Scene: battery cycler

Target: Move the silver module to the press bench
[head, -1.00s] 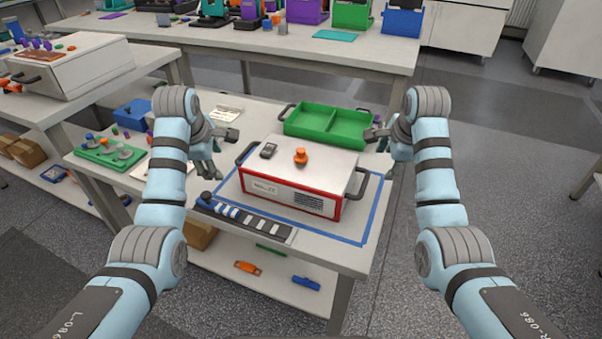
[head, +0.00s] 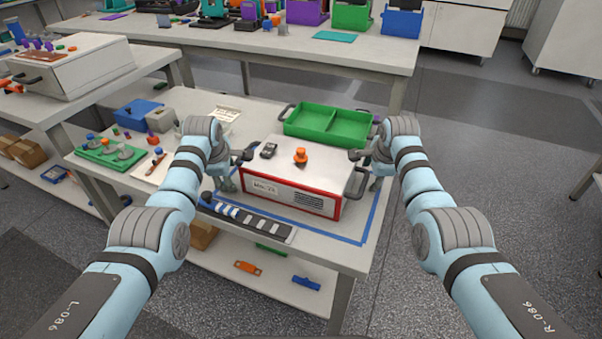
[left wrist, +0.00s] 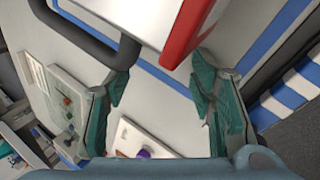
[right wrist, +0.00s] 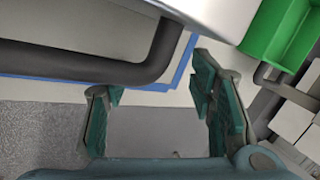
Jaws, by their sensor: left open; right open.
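The silver module (head: 330,165), a box with a silver top, red-edged front and black side handles, sits on the near table inside a blue tape outline. My left gripper (head: 232,174) is open beside its left handle. In the left wrist view the handle (left wrist: 95,42) ends close to one open finger, with nothing between the fingertips (left wrist: 162,88). My right gripper (head: 372,174) is open beside the right handle. In the right wrist view that handle (right wrist: 90,62) lies just beyond the empty fingertips (right wrist: 156,90). The back bench (head: 290,45) carries several coloured, press-like devices.
A green divided tray (head: 330,126) stands right behind the module. A dark strip with pale blocks (head: 245,216) lies along its front. A green board (head: 110,152) and a blue box (head: 137,113) are at the left. A side bench (head: 150,60) holds a cream machine (head: 75,62).

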